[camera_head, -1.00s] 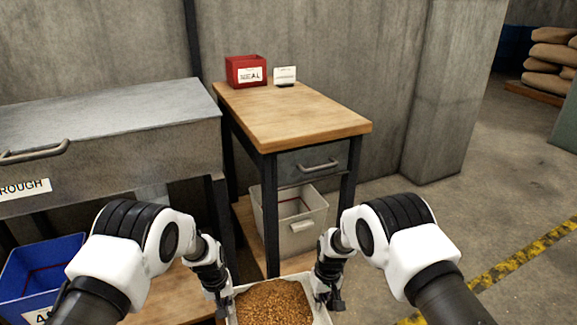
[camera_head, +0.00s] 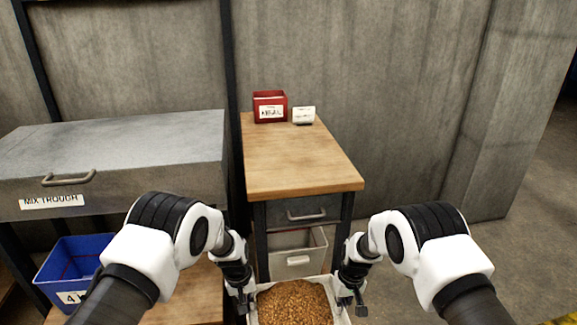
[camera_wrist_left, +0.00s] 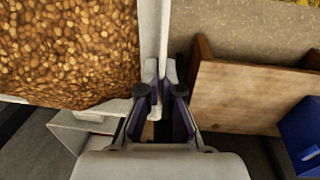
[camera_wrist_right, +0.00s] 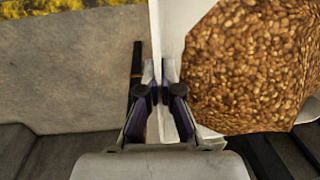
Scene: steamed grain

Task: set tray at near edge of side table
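A white tray (camera_head: 341,316) full of brown grain (camera_head: 295,303) is held between my two grippers at the bottom of the head view. My left gripper (camera_head: 243,298) is shut on the tray's left wall, which shows between its fingers in the left wrist view (camera_wrist_left: 164,50). My right gripper (camera_head: 350,296) is shut on the right wall, seen in the right wrist view (camera_wrist_right: 156,40). The side table (camera_head: 295,165) has a wooden top and stands ahead of the tray. Its near edge is beyond the tray, and its near top is bare.
A red box (camera_head: 270,107) and a small white sign (camera_head: 304,116) stand at the table's far end. A grey bin (camera_head: 298,257) is under the table. The metal mix trough (camera_head: 110,150) stands left, with a blue bin (camera_head: 75,268) below it.

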